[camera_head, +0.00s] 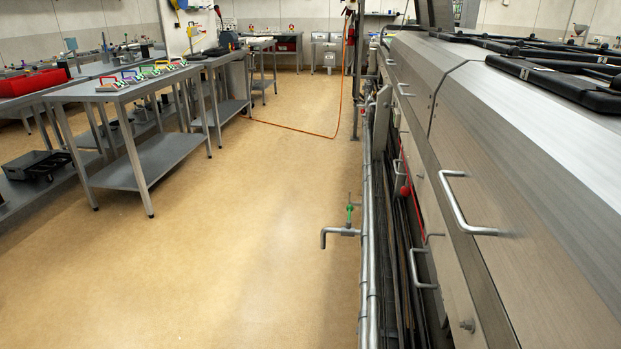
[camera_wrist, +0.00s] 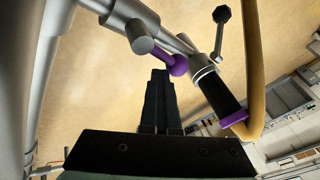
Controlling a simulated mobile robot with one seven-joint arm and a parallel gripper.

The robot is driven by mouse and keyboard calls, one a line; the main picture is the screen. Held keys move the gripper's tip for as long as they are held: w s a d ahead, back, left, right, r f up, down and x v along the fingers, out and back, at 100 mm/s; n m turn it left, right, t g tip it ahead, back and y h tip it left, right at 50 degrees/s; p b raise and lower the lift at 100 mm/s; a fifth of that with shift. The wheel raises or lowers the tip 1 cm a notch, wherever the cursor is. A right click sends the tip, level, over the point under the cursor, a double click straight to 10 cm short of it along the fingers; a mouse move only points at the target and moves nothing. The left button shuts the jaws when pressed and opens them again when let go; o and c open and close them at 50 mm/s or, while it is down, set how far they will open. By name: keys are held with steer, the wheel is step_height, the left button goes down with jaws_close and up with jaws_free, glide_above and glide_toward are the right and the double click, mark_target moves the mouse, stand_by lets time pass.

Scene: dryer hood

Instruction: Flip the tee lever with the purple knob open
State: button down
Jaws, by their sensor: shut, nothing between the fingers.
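In the wrist view, a purple knob (camera_wrist: 180,66) sits at the end of a purple lever (camera_wrist: 158,56). The lever runs up and left to a grey metal tee fitting (camera_wrist: 142,45). My gripper (camera_wrist: 161,73) is shut and empty, its dark fingers pointing up in the picture. The fingertips are just left of and below the knob, in front of the lever's lower side; I cannot tell whether they touch it. My gripper and the purple knob do not show in the head view.
In the wrist view, a black-knobbed lever (camera_wrist: 222,14), a black sleeve with a purple ring (camera_wrist: 233,118) and a yellow hose (camera_wrist: 255,60) are close on the right. In the head view, a green-handled tap (camera_head: 349,213) juts from pipes beside the steel machine (camera_head: 545,140). Floor left of it is clear.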

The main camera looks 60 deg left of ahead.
steer(key=shift+s+a+f, duration=0.1)
steer(key=shift+s+a, duration=0.1)
steer(key=shift+s, duration=0.35)
steer(key=w+p+v, duration=0.1)
steer(key=p+v, duration=0.1)
steer(key=v, duration=0.6)
steer(key=shift+d+f, duration=0.1)
steer(key=shift+s, duration=0.1)
